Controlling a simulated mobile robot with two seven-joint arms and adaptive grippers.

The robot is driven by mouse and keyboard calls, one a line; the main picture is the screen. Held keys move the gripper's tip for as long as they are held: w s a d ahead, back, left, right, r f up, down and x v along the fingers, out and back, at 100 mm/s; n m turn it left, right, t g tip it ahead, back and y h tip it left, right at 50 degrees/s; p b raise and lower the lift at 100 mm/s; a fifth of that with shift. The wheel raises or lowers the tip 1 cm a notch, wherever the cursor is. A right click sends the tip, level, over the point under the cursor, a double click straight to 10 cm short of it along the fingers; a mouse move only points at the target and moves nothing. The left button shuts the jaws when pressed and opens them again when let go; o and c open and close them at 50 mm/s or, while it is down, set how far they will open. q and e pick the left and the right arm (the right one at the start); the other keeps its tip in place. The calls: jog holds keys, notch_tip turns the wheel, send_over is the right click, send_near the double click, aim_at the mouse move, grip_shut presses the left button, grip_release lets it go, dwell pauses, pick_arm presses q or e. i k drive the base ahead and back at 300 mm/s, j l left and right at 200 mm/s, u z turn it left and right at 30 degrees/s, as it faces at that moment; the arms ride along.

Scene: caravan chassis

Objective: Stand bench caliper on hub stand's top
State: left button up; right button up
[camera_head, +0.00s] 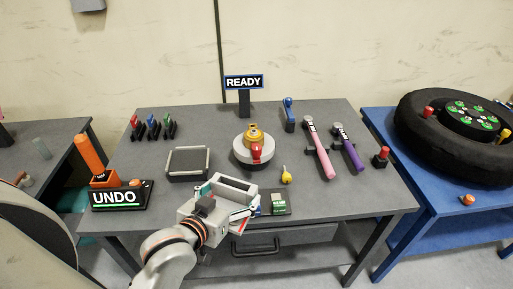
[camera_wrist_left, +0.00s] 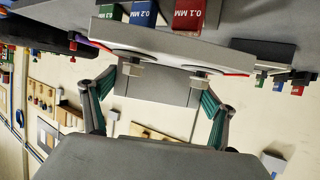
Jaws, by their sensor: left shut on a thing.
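My left gripper (camera_head: 238,202) reaches over the front of the middle bench from below. It is shut on a grey, light-edged block (camera_head: 234,184), which I take to be the bench caliper. In the left wrist view, the teal-padded fingers (camera_wrist_left: 156,95) grip both sides of the grey block (camera_wrist_left: 150,88), under a long pale bar. What appears to be the hub stand (camera_head: 252,153) is a round pale disc on the bench, behind and right of the held block. A gold piece and a red piece sit on the disc. My right gripper is not in view.
A dark square tray (camera_head: 188,162) lies left of the stand. Feeler gauges (camera_head: 153,128) stand behind it. A yellow piece (camera_head: 286,175), a green-labelled block (camera_head: 278,205), pink hammer (camera_head: 320,150) and purple hammer (camera_head: 348,148) lie right. UNDO box (camera_head: 121,196) sits front left.

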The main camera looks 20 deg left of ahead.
aim_at(141, 159)
jog(key=k+j+z, duration=0.2)
jog(key=j, duration=0.15)
jog(key=k+j+z, duration=0.2)
jog(key=j, duration=0.15)
jog(key=k+j+z, duration=0.15)
jog(key=j, duration=0.15)
jog(key=k+j, duration=0.35)
jog(key=j, duration=0.2)
jog(key=k+j+z, duration=0.1)
jog(key=k+j, duration=0.3)
jog(key=j, duration=0.2)
jog(key=k+j+z, duration=0.1)
jog(key=k+j, duration=0.3)
jog(key=j, duration=0.15)
jog(key=i+l, duration=0.25)
jog(key=i, duration=0.2)
